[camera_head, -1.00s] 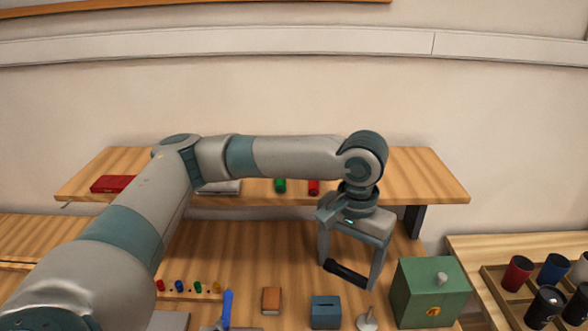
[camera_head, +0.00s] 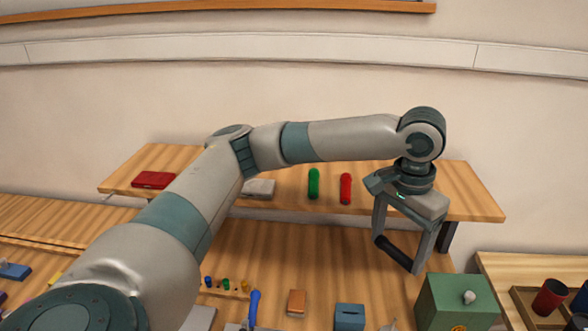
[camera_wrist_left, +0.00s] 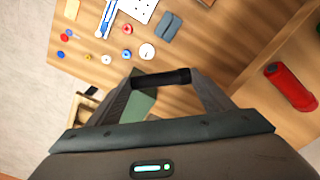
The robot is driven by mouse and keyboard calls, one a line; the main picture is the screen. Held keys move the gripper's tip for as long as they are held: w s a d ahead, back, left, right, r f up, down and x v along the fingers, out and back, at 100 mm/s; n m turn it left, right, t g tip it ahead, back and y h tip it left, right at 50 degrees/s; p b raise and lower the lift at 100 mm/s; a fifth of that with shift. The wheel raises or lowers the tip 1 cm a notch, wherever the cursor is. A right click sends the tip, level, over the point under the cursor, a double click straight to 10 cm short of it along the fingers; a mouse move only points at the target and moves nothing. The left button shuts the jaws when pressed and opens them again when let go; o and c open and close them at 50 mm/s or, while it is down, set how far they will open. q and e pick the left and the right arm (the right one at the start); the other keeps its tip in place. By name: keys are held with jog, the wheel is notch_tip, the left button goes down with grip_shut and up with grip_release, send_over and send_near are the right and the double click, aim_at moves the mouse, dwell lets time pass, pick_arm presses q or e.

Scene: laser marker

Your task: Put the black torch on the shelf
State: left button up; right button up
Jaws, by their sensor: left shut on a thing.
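My left gripper (camera_head: 397,254) is shut on the black torch (camera_head: 393,250). The torch lies across between the two fingertips, tilted in the head view, and it also shows between them in the left wrist view (camera_wrist_left: 160,78). The wooden shelf (camera_head: 470,195) runs along the wall behind the bench. In the head view the torch shows below the shelf's front edge, near its right end, held in the air. A green torch (camera_head: 313,184) and a red torch (camera_head: 345,189) are on the shelf, left of my gripper. My right gripper is out of view.
The shelf also bears a red box (camera_head: 153,180) and a grey box (camera_head: 259,188). A green box (camera_head: 457,304) stands on the bench below my gripper. A blue box (camera_head: 349,317) and small brown box (camera_head: 297,303) lie nearby. Bare shelf shows right of the red torch, partly behind my gripper.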

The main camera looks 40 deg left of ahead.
pick_arm(q)
jog(key=w+a+r+m+h+p, duration=0.1)
jog(key=w+r+m+p, duration=0.4)
jog(key=r, duration=1.1)
jog(key=w+m, duration=0.3)
jog(key=w, duration=0.1)
jog(key=shift+w+r, duration=0.15)
jog(key=shift+w, duration=0.05)
jog(key=shift+a, duration=0.15)
jog(key=a+f+p, duration=0.1)
jog(key=a+f, duration=0.1)
jog(key=a, duration=0.1)
jog(key=a+f+p, duration=0.2)
jog(key=a, duration=0.2)
jog(key=a+f+p, duration=0.2)
jog(key=a, duration=0.2)
jog(key=shift+w+a+f, duration=0.2)
jog(key=shift+f, duration=0.3)
